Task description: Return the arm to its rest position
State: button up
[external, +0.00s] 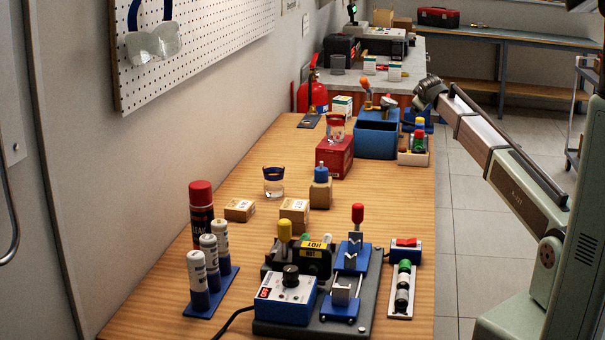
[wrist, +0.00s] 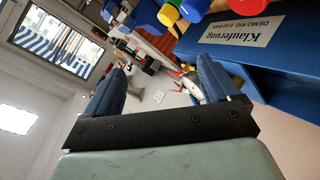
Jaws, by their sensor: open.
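My arm (external: 510,165) reaches from the right edge of the external view up and left over the right side of the bench. Its wrist end (external: 431,92) is above the far right bench edge, near the blue box (external: 377,138). My gripper (wrist: 160,88) is open in the wrist view, its two blue fingers wide apart with nothing held between them. The fingers cannot be made out clearly in the external view. A blue surface with a printed label (wrist: 246,34) is close by on the right of the wrist view.
Colored knobs (wrist: 180,12) show near the gripper in the wrist view. The wooden bench (external: 160,285) holds a red box (external: 334,158), small cartons (external: 294,213), a blue rack of tubes (external: 222,285) and a fixture (external: 330,325). Open floor (external: 475,235) lies right of the bench.

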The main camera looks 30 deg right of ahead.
jog(key=s+d+f+m+g, duration=0.2)
jog(key=s+d+f+g, duration=0.2)
jog(key=s+d+f, duration=0.85)
jog(key=s+f, duration=0.3)
jog(key=f, duration=0.2)
jog(key=s+a+f+g+y, duration=0.2)
jog(key=s+a+f, duration=0.3)
jog(key=a+f, duration=0.5)
jog(key=s+a+f+g+y, duration=0.2)
jog(key=s+a+f, duration=0.4)
jog(key=a+f, duration=0.5)
jog(key=s+a+f+g+y, duration=0.15)
jog(key=s+a+f, duration=0.45)
jog(key=f, duration=0.7)
jog(key=s+a+f+g+y, duration=0.1)
jog(key=s+a+f+g, duration=0.1)
jog(key=s+a+f, duration=0.45)
jog(key=s+a+f+g+y, duration=0.1)
jog(key=s+a+f, duration=0.2)
jog(key=s+a, duration=0.5)
jog(key=s+a+f+g, duration=0.1)
jog(key=s+a+g, duration=0.1)
jog(key=s, duration=0.7)
jog(key=s+a+f+g, duration=0.1)
jog(key=s+a, duration=0.3)
jog(key=s, duration=0.6)
jog(key=shift+s+a+f+m+g, duration=0.15)
jog(key=shift+s+f+m+g, duration=0.1)
jog(key=shift+s+m+g, duration=0.1)
